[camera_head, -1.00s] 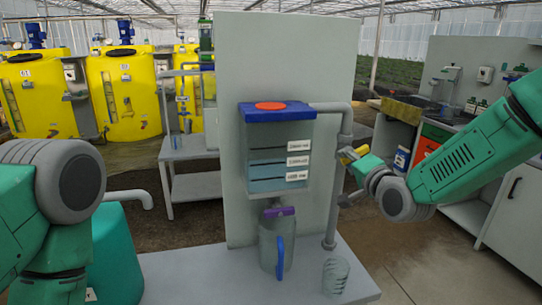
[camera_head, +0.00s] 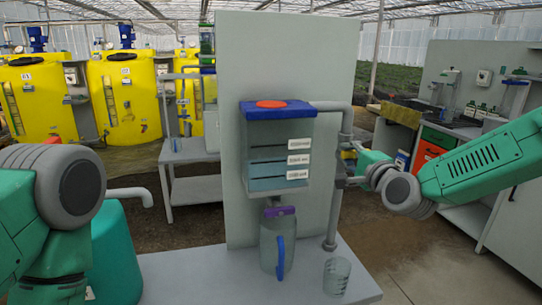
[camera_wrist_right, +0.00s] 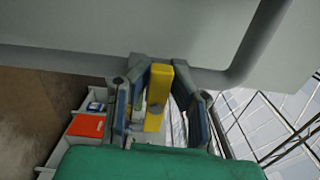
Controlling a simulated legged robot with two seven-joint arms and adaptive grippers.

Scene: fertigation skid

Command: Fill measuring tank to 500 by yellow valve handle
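The measuring tank (camera_head: 277,160) is a clear box with a blue lid and red cap, fixed to a grey panel. Its lower part looks bluish; the exact liquid level and the three labels are too small to read surely. The yellow valve handle (camera_head: 348,154) is on the grey pipe right of the tank, partly hidden by my right gripper (camera_head: 362,163). In the right wrist view the yellow handle (camera_wrist_right: 158,96) stands between the fingers of my right gripper (camera_wrist_right: 160,68), with gaps beside it. The left arm shows at the left; its gripper is out of view.
A jug (camera_head: 272,245) with a blue handle stands under the tank's purple outlet handle (camera_head: 280,211). A clear glass (camera_head: 336,276) stands right of it on the grey bench (camera_head: 220,275). The pipe (camera_head: 333,215) runs down beside the panel (camera_head: 232,110).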

